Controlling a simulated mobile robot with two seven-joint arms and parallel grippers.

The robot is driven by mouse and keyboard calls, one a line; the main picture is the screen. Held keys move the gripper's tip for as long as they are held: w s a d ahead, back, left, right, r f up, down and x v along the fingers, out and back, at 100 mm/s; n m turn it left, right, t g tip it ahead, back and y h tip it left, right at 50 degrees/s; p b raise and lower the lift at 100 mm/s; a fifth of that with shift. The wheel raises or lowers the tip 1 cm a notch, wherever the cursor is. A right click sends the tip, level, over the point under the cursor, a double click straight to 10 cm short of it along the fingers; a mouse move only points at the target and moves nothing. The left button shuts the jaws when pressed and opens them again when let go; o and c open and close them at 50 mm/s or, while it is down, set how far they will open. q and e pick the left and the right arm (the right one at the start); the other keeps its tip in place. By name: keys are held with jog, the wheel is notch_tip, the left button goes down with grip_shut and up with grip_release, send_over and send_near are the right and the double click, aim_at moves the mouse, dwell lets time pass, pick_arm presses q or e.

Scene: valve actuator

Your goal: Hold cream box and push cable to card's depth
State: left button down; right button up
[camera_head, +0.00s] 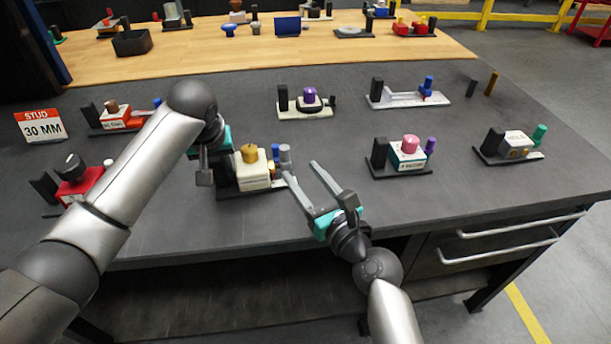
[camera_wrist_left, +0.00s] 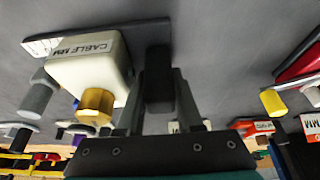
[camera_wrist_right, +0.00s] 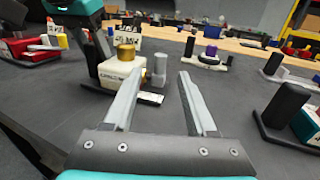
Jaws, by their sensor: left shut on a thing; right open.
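The cream box (camera_head: 251,172) stands on a dark base with a gold knob (camera_head: 249,153) on top. In the left wrist view the cream box (camera_wrist_left: 88,68) bears the word CABLE. A grey cylinder (camera_head: 285,156) stands at its right end. My left gripper (camera_head: 212,168) is at the left end of this base, and in its wrist view its fingers are around a black upright block (camera_wrist_left: 158,82) beside the box. My right gripper (camera_head: 300,168) is open and empty, just right of the grey cylinder, which also shows in the right wrist view (camera_wrist_right: 160,68). A card (camera_head: 40,127) reads STUD 30 MM.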

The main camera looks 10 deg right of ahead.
pick_arm(q)
jog(key=shift+s+f, duration=0.2)
jog(key=shift+f, duration=0.15)
jog(key=c, duration=1)
grip_release()
jog(key=o, duration=0.5)
jog(key=shift+w+r, duration=0.15)
jog(key=shift+r, duration=0.1)
